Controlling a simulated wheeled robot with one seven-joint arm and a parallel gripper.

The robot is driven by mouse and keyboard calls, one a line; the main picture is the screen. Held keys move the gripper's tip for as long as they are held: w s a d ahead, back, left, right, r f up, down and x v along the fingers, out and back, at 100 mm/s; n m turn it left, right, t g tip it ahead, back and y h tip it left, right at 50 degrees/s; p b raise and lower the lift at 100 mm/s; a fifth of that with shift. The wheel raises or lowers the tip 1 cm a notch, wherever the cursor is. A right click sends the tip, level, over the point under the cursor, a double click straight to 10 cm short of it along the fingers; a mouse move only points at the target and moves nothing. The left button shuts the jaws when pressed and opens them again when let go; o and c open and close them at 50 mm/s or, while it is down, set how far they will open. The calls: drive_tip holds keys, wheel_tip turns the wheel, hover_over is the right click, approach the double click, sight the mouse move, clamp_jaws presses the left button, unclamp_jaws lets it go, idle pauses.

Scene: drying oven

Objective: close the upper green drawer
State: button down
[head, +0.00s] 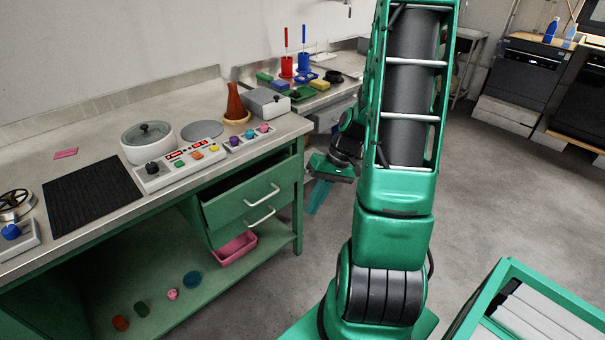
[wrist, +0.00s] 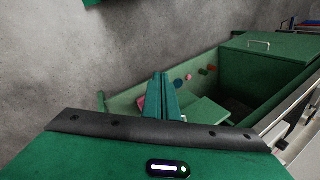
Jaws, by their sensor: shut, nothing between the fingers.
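The upper green drawer (head: 240,201) sits under the right end of the bench in the head view. It is pulled partly out, with a dark gap above its front and a pale bar handle (head: 262,195). The lower drawer's handle (head: 261,217) shows just below. My gripper (head: 316,203) is to the right of the drawer front, apart from it, fingers shut and empty, pointing down. In the wrist view my shut fingers (wrist: 161,77) stand in front of green bench parts; I cannot tell whether they touch anything there.
The bench top (head: 100,185) carries a white pot (head: 147,150), a button panel (head: 180,168) and a black mat (head: 92,194). A pink tray (head: 235,250) and several small pieces lie on the low shelf.

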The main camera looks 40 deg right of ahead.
drive_tip(key=w+d+f+m+t+y, duration=0.1)
drive_tip(key=w+f+t+y, duration=0.25)
drive_tip(key=f, duration=0.25)
drive_tip(key=m+t+h, duration=0.8)
drive_tip(key=m+t, duration=0.4)
drive_tip(key=t, duration=0.1)
approach(298, 167)
drive_tip(key=w, duration=0.6)
drive_tip(key=shift+w+f, duration=0.2)
drive_tip(key=shift+w, duration=0.1)
